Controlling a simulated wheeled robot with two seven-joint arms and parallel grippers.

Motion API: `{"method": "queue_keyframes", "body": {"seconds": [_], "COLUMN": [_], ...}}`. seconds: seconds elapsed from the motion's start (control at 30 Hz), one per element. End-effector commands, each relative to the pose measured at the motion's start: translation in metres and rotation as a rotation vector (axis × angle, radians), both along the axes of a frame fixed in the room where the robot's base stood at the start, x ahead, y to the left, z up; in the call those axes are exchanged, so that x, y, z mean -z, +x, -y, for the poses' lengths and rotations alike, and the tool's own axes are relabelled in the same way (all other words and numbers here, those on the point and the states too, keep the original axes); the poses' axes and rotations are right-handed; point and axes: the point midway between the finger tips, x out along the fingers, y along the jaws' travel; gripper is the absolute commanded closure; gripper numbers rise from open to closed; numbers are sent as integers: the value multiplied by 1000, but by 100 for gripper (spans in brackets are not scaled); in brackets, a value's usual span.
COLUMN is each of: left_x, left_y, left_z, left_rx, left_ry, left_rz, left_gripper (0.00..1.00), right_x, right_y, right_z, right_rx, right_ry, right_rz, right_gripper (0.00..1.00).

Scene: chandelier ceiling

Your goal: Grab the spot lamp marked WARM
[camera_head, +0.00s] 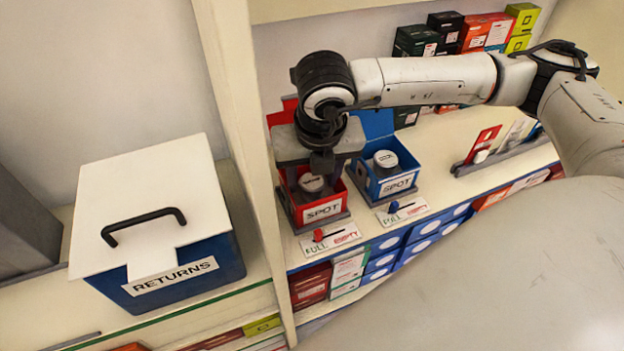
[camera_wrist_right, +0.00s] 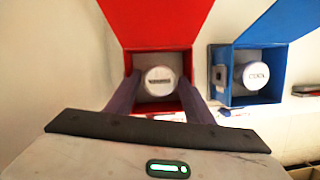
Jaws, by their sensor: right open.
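A white round spot lamp (camera_head: 311,182) sits in an open red box labelled SPOT (camera_head: 322,211). It also shows in the right wrist view (camera_wrist_right: 159,81), its marking too small to read surely. A second white lamp (camera_head: 385,159) sits in a blue SPOT box (camera_head: 398,184) to the right; its face (camera_wrist_right: 256,75) seems to read COOL. My right gripper (camera_head: 322,165) is over the red box, pointing down, and hides part of the lamp and box. In the wrist view its open fingers (camera_wrist_right: 160,85) stand on either side of the red-box lamp. My left gripper is not in view.
A divider post (camera_head: 244,130) stands close left of the red box. Beyond it is a blue RETURNS bin (camera_head: 190,276) with a white lid. FULL/EMPTY slider cards (camera_head: 330,238) lie before the boxes. Several cartons (camera_head: 450,35) stand behind; a card rack (camera_head: 500,150) is right.

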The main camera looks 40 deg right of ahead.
Motion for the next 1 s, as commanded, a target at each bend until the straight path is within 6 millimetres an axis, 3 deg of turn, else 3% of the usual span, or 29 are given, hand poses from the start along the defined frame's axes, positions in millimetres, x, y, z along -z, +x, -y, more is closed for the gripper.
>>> {"method": "queue_keyframes", "body": {"seconds": [0.2, 0.4, 0.73, 1.0], "left_x": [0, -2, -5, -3], "left_y": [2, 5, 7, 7], "left_z": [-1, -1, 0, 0], "left_rx": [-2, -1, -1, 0], "left_ry": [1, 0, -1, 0], "left_rz": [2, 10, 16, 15], "left_gripper": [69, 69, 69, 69], "right_x": [1, 1, -8, -60], "right_y": [0, 0, 1, 2], "right_z": [0, 0, 0, -1], "right_rx": [0, 0, 0, 0], "right_ry": [0, 0, 2, 3], "right_rz": [0, 0, 4, 7], "right_gripper": [52, 85, 85, 85]}}
